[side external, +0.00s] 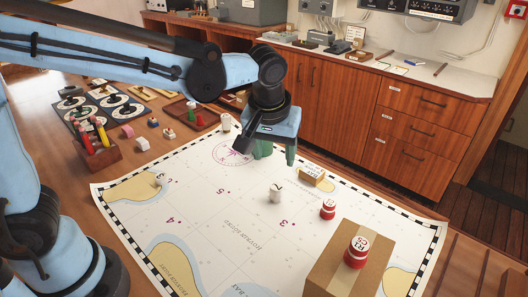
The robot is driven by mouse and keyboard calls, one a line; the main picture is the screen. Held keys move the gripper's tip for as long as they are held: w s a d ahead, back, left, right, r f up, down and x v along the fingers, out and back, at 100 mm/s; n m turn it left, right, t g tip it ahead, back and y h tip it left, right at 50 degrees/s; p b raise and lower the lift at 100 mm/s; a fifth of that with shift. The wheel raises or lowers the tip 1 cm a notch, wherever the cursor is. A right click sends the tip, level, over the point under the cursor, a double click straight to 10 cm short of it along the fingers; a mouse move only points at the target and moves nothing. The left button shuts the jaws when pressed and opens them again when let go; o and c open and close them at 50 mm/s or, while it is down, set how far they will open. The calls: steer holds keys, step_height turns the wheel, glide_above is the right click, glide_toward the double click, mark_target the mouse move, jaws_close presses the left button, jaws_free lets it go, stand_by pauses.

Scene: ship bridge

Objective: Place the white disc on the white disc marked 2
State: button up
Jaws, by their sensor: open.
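My gripper (277,152) points down over the far part of the chart, with its green fingers apart and nothing visible between them. A short white piece with a dark mark (276,194) stands on the chart, nearer the camera than my gripper. Another white piece (226,123) stands near the chart's far edge, left of my gripper. I cannot tell whether either is the white disc.
A cardboard box (325,272) stands front right with a red-and-white piece (356,253) on top. Another red-and-white piece (328,209) and a tan block (312,176) are on the chart (215,215). A wooden pen holder (97,155) stands left. The chart's middle is mostly clear.

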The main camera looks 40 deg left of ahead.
steer(key=s+a+m+t+h, duration=0.1)
steer(key=s+a+m+t, duration=0.3)
steer(key=s+a, duration=0.6)
steer(key=shift+s+a+m, duration=0.2)
steer(key=shift+a+m, duration=0.05)
steer(key=shift+m, duration=0.25)
